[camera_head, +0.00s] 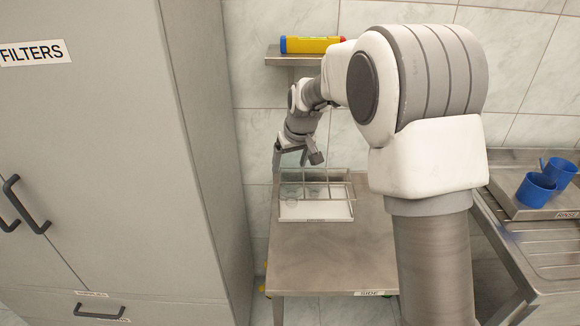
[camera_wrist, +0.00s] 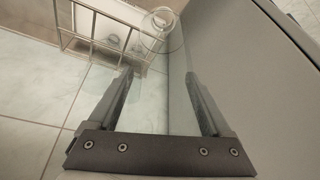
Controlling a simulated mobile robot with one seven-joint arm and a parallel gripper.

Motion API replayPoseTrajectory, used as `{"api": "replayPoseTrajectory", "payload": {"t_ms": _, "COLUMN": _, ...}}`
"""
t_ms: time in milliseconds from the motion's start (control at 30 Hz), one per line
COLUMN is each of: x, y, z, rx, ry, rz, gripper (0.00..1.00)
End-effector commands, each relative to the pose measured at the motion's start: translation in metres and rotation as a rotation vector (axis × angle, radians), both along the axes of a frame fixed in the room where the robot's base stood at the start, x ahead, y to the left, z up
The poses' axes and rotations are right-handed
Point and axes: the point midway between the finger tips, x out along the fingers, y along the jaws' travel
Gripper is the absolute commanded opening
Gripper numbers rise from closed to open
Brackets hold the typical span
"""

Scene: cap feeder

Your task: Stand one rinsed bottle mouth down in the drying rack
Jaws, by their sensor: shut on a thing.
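The wire drying rack (camera_head: 345,188) with a white base stands on the steel side table, and its wire side (camera_wrist: 88,22) shows at the upper left in the wrist view. My gripper (camera_head: 304,160) is over the rack's far left part. In the wrist view my gripper (camera_wrist: 159,78) has its two fingers apart around a faint, clear bottle (camera_wrist: 158,95), which is hard to make out. Clear round outlines show at the rack's left in the head view and near the rack in the wrist view. I cannot tell whether the held bottle touches the rack.
A grey cabinet (camera_head: 110,150) marked FILTERS stands close at the left. A shelf (camera_head: 290,61) on the wall holds a yellow and red item (camera_head: 310,45). Two blue cups (camera_head: 536,190) stand on a tray at the right. The side table (camera_head: 325,260) is bare in front of the rack.

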Motion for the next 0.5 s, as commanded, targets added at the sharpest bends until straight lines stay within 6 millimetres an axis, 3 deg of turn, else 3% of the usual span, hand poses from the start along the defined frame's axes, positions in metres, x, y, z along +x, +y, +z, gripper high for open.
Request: {"api": "replayPoseTrajectory", "payload": {"t_ms": 500, "x": 0.079, "y": 0.000, "z": 0.000, "rx": 0.000, "ry": 0.001, "rz": -0.002, "gripper": 0.30}}
